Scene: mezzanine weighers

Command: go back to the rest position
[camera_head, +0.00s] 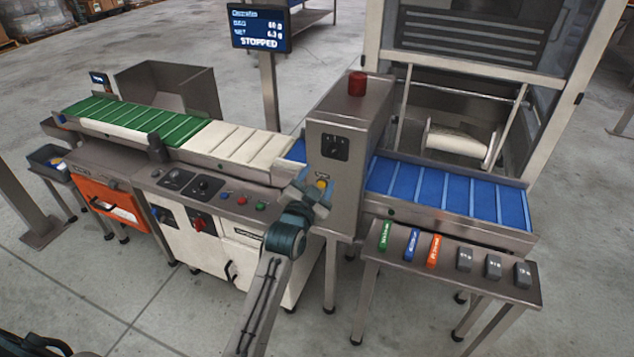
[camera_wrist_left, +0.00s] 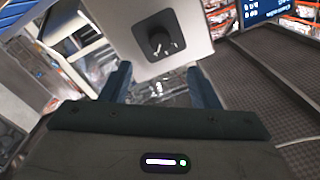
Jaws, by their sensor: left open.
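Whether a fingertip touches the housing cannot be told. My right gripper is not in view.
The conveyor has a green belt (camera_head: 140,122), a cream belt and a blue belt (camera_head: 445,190). A control cabinet (camera_head: 215,225) stands left of my arm. A small table (camera_head: 455,265) with coloured blocks and grey weights stands right. A screen (camera_head: 259,28) reads STOPPED. Floor is free in front.

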